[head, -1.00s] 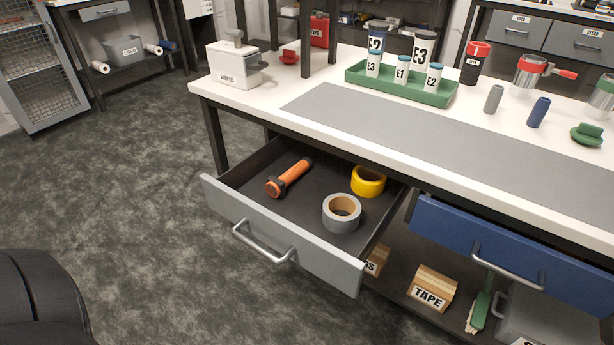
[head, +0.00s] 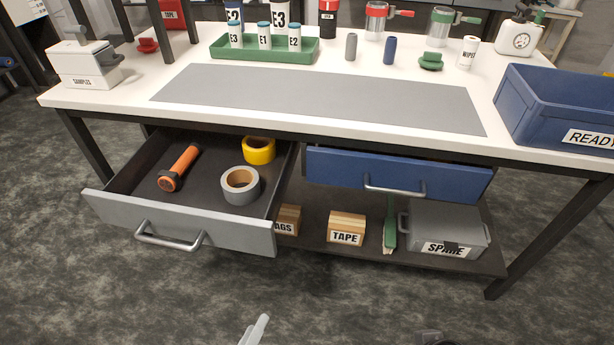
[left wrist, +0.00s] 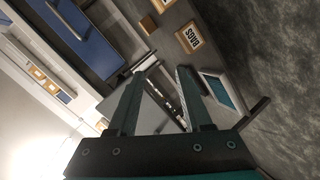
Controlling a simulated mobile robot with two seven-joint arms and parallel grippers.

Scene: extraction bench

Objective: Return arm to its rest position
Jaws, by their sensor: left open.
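My left gripper (head: 256,329) shows only in part at the bottom edge of the head view, low in front of the bench and clear of the open grey drawer. In the left wrist view my left gripper (left wrist: 158,92) has its two fingers apart, with nothing between them. Most of the left arm is hidden below the head view. A small dark piece at the bottom edge, right of the left gripper, is too cut off to identify. My right gripper is not seen.
The grey drawer (head: 180,222) stands open, holding an orange flashlight (head: 179,168), grey tape (head: 240,185) and yellow tape (head: 259,150). The blue drawer (head: 400,178) sticks out slightly. A blue READY bin (head: 545,125) stands at the bench's right end. The floor in front is clear.

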